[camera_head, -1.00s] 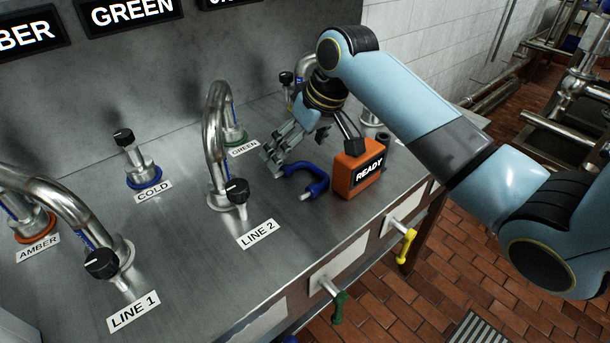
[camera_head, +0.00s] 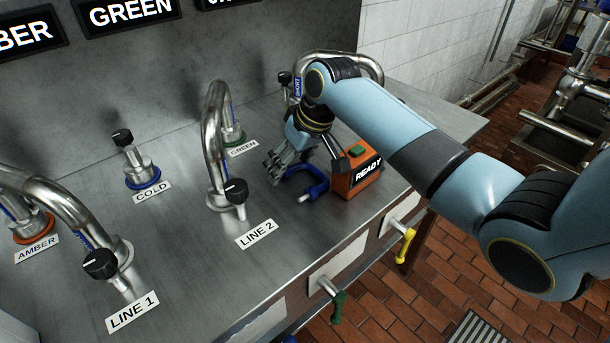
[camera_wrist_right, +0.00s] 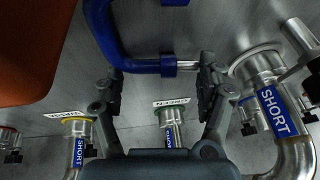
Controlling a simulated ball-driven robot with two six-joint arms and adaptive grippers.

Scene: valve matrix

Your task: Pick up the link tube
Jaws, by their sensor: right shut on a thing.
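The link tube (camera_head: 319,187) is a blue U-shaped tube with bare metal ends. It lies on the steel bench, beside the orange READY box. In the right wrist view the link tube (camera_wrist_right: 150,66) runs across between the two fingers. My right gripper (camera_head: 304,166) reaches down over the tube from behind, and its fingers hide part of it. In the wrist view my right gripper (camera_wrist_right: 162,82) is shut on the tube, near its metal end. The tube appears still at bench level. My left gripper is not in view.
The orange READY box (camera_head: 357,178) with a green button stands close right of the gripper. A steel pipe bend (camera_head: 213,130) at LINE 2 stands to the left, another (camera_head: 372,66) behind my arm. Black-knobbed valves (camera_head: 236,192) line the bench. Bench in front of the tube is clear.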

